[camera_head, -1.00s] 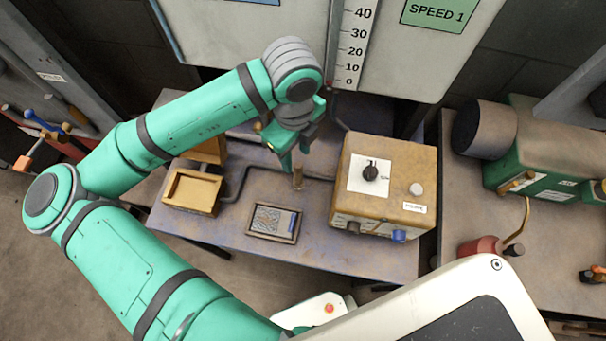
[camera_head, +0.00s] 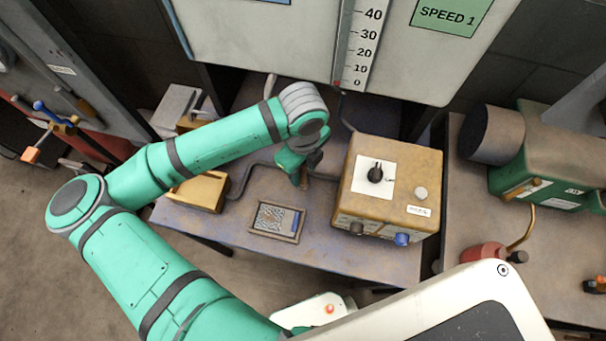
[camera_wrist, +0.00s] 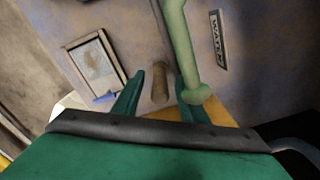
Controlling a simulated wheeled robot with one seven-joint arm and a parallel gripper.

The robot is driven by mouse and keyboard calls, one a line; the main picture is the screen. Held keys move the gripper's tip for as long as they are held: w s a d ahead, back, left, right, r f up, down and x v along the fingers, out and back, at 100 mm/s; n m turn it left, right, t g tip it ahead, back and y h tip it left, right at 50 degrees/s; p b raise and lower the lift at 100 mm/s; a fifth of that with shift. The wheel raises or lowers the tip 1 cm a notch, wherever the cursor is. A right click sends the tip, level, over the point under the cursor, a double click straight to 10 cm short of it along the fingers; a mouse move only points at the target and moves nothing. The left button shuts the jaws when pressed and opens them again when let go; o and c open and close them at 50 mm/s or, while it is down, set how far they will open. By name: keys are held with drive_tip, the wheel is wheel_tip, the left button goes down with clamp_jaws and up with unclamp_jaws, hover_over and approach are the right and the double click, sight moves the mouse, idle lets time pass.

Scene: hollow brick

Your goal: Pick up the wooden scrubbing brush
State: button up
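The wooden scrubbing brush is most likely the small brown wooden piece (camera_wrist: 159,86) between my fingers in the wrist view. It appears to stand upright on the workbench. My gripper (camera_wrist: 160,78) has its two green fingers apart, one on each side of this piece, with gaps visible on both sides. In the head view my gripper (camera_head: 299,176) points down low over the bench, behind the framed plate, and largely hides the piece. A pale green rod (camera_wrist: 184,50) crosses in front of the right finger in the wrist view.
A tan control box (camera_head: 388,190) with a dial stands close to the right of my gripper. A framed plate (camera_head: 276,222) lies in front, and a yellow tray (camera_head: 201,192) sits to the left. A dark pipe runs behind.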

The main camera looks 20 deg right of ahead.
clamp_jaws()
drive_tip(key=shift+r, duration=0.1)
